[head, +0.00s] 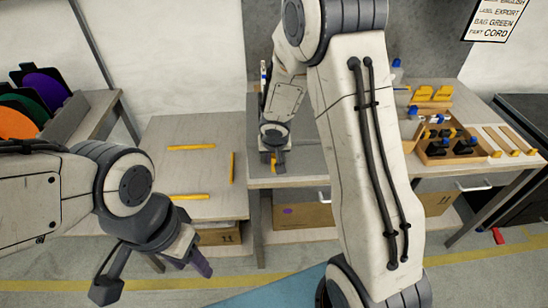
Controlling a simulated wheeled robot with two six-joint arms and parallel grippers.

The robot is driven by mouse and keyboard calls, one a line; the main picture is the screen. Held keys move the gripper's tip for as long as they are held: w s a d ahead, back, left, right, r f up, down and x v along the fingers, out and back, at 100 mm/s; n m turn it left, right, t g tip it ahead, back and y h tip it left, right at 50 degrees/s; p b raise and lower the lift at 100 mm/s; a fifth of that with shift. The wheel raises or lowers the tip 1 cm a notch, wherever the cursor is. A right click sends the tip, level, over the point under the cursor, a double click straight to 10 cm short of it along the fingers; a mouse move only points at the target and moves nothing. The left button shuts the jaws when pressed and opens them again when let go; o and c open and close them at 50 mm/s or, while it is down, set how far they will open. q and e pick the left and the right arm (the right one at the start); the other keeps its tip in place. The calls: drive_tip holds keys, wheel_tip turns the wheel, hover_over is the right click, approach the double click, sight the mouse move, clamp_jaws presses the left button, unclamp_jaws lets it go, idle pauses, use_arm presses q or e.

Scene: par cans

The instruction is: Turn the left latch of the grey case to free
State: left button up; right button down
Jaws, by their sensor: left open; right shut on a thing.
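My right gripper (273,160) points down at the front edge of a flat grey surface (305,157) on the middle bench. It is shut on a small yellow-orange piece (278,168), mostly hidden by the fingers. I cannot tell for sure whether the grey surface is the grey case or whether the piece is its left latch. My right arm hides much of the grey surface's right side. My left gripper (155,272) is open and empty at the lower left, in front of the benches and away from the grey surface.
A lower wooden table (190,128) with yellow strips stands at the left. A rack of coloured discs (42,88) is further left. A wooden tray (448,150) with black and blue parts is on the right bench. A cardboard box (300,213) sits below the middle bench.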

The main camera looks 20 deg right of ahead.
drive_tip(key=shift+a+f+h+b, duration=0.2)
drive_tip(key=shift+h+b, duration=0.1)
drive_tip(key=shift+b, duration=0.5)
drive_tip(key=n+h+b, duration=0.1)
drive_tip(key=h+b, duration=0.2)
drive_tip(key=b, duration=0.1)
drive_tip(key=a+f+n+g+h+b, duration=0.1)
drive_tip(key=h+b, duration=0.3)
drive_tip(key=b, duration=0.1)
drive_tip(key=a+n+g+h+b, duration=0.1)
drive_tip(key=h+b, duration=0.3)
drive_tip(key=shift+w+f, duration=0.25)
drive_tip(key=shift+w, duration=0.05)
drive_tip(key=h+b, duration=0.2)
drive_tip(key=h, duration=0.1)
drive_tip(key=shift+f+n, duration=0.25)
drive_tip(key=shift+n, duration=0.15)
drive_tip(key=shift+n+h+b, duration=0.35)
drive_tip(key=shift+n+h, duration=0.05)
drive_tip(key=shift+h, duration=0.5)
drive_tip(key=c, duration=0.8)
unclamp_jaws()
